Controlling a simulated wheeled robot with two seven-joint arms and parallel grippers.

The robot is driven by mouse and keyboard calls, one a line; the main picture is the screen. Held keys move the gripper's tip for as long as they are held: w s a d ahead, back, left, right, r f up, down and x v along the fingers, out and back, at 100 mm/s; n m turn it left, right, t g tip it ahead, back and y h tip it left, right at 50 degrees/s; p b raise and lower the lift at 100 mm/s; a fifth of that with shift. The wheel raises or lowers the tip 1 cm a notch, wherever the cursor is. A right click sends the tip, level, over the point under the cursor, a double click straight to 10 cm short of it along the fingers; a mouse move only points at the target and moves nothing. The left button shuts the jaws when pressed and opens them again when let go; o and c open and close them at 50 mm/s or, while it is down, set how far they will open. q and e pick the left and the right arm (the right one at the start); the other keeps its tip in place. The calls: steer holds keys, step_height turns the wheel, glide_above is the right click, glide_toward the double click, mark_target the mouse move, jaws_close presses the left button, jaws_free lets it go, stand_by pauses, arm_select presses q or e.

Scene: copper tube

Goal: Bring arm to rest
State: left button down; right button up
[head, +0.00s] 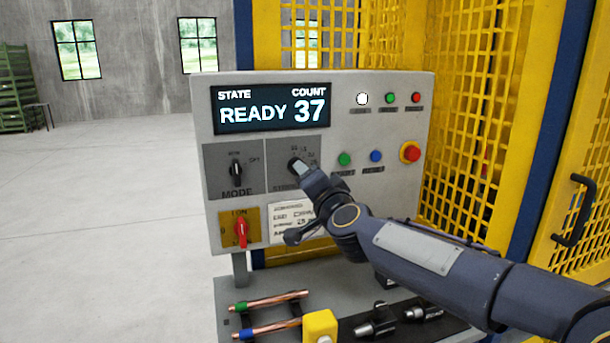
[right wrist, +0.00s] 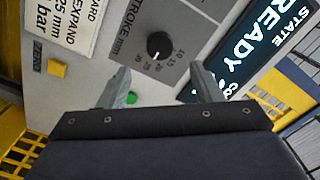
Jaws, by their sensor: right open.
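My right gripper (head: 304,172) reaches in from the right to the front of the grey control panel (head: 330,90). In the right wrist view its two fingers (right wrist: 158,84) stand apart with nothing between them. The black stroke knob (head: 293,163) is just beyond the fingertips; it also shows in the right wrist view (right wrist: 158,45), apart from both fingers. The gripper hides part of the stroke plate in the head view. My left gripper is not in view.
The display (head: 270,107) reads READY and 37. A mode knob (head: 236,171), a red switch (head: 241,231) and several buttons are on the panel. Copper tubes (head: 270,301) with coloured ends and a yellow block (head: 320,326) are below. Yellow mesh guarding (head: 470,120) stands behind; floor at left is clear.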

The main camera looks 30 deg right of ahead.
steer(key=shift+s+a, duration=0.1)
steer(key=shift+s, duration=0.35)
steer(key=s+a+f+n+g+y, duration=0.4)
steer(key=s+a+f+n+y, duration=0.35)
steer(key=s+a+f, duration=0.3)
steer(key=s+a+f+n+g, duration=0.2)
steer(key=s+f+g, duration=0.2)
steer(key=s+f, duration=0.3)
steer(key=s+a+f+n+g, duration=0.2)
steer(key=s+f+n+g, duration=0.1)
steer(key=s+f, duration=0.5)
steer(key=s, duration=0.3)
steer(key=shift+s+a+f+g+y, duration=0.15)
steer(key=shift+s+g+y, duration=0.05)
steer(key=shift+g+y, duration=0.2)
